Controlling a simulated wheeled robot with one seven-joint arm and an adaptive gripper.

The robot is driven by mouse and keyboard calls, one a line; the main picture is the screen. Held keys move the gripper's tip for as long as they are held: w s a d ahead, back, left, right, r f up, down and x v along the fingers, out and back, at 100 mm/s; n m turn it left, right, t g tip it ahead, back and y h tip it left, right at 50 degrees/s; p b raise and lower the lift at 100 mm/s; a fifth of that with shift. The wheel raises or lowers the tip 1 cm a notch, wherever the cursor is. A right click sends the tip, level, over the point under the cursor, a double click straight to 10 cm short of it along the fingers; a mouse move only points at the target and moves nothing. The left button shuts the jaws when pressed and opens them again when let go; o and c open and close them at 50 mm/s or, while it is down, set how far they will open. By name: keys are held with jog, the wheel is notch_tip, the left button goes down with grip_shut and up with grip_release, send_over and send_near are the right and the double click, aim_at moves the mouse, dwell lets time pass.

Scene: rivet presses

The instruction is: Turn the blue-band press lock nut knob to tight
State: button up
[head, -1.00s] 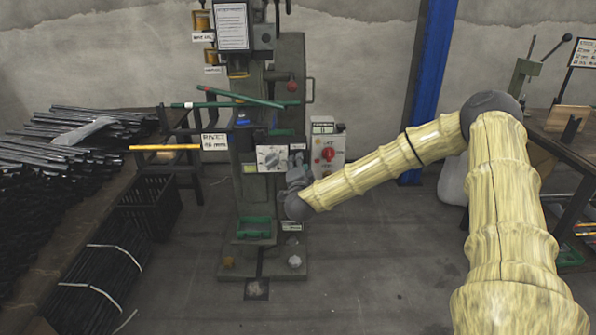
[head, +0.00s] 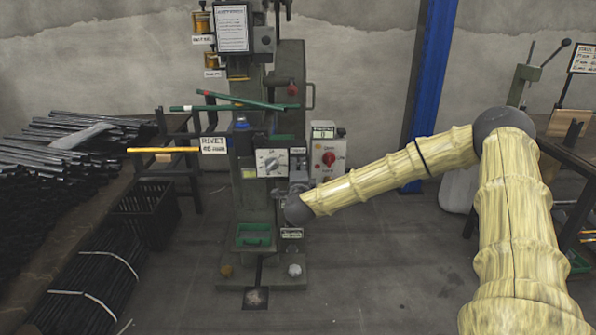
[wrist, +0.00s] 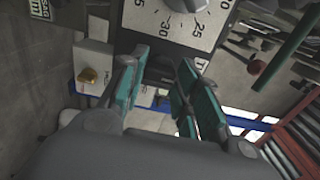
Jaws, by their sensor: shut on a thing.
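The press (head: 262,215) stands upright in the middle of the head view, grey-green, with a small blue part (head: 241,124) on it. Its white dial plate (head: 272,162) faces me and also shows upside down in the wrist view (wrist: 178,18). My gripper (wrist: 163,78) is at the press's lower right of the dial, with teal finger pads on both sides of a dark knob (wrist: 161,68) just under the plate. It is shut on this knob. A small label with a T (wrist: 200,63) is beside the right finger. In the head view my wrist hides the knob.
A control box with a red knob (head: 329,158) stands close right of the press. Racks with black rods (head: 60,140) and a black crate (head: 146,212) are at left. A blue post (head: 430,80) and a workbench (head: 575,150) are at right. Floor in front is clear.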

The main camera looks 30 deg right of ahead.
jog(key=shift+f, duration=0.1)
jog(key=o, duration=1)
jog(key=shift+s+d, duration=0.1)
jog(key=v, duration=1.2)
